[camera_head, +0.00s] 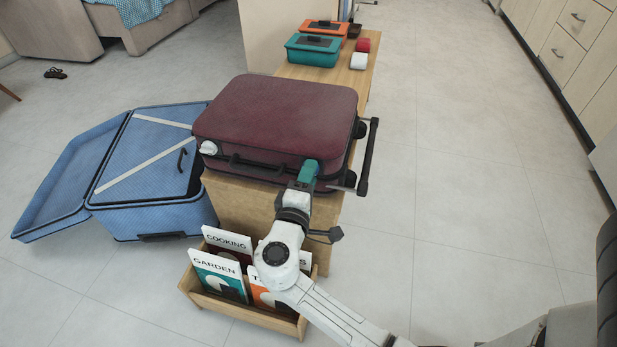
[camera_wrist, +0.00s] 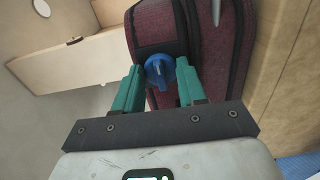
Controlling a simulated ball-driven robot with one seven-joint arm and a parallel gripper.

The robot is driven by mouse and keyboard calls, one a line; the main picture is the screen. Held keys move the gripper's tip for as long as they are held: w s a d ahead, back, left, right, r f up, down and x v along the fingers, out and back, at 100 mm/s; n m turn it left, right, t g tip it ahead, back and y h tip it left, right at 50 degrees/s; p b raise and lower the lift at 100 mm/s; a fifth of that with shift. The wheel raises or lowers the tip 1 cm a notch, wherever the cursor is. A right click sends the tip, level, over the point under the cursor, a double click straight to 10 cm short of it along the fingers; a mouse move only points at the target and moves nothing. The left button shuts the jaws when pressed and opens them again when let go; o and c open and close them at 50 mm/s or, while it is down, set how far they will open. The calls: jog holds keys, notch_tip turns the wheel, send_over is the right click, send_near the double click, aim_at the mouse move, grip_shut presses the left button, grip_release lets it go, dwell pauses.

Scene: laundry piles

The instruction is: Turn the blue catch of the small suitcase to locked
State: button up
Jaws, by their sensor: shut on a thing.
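The small suitcase (camera_head: 275,115) is burgundy and lies closed and flat on a wooden bench; its side also shows in the wrist view (camera_wrist: 200,40). Its blue catch (camera_wrist: 159,72) is a round disc with a raised tab, on the suitcase's front side. My gripper (camera_head: 309,169) is at the right part of that side, and its teal fingers hide the catch in the head view. In the wrist view the fingers stand on either side of the blue catch, shut on it. A white catch (camera_head: 208,147) sits at the left end of the same side.
A large blue suitcase (camera_head: 150,160) stands open on the floor at left. A wooden box of books (camera_head: 245,314) is below my arm. Teal (camera_head: 313,50) and orange (camera_head: 323,28) cases lie farther along the bench (camera_head: 357,84). The floor at right is clear.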

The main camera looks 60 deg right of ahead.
jog(key=o, duration=1)
jog(key=p+v, duration=0.2)
jog(key=v, duration=0.9)
jog(key=shift+p, duration=0.3)
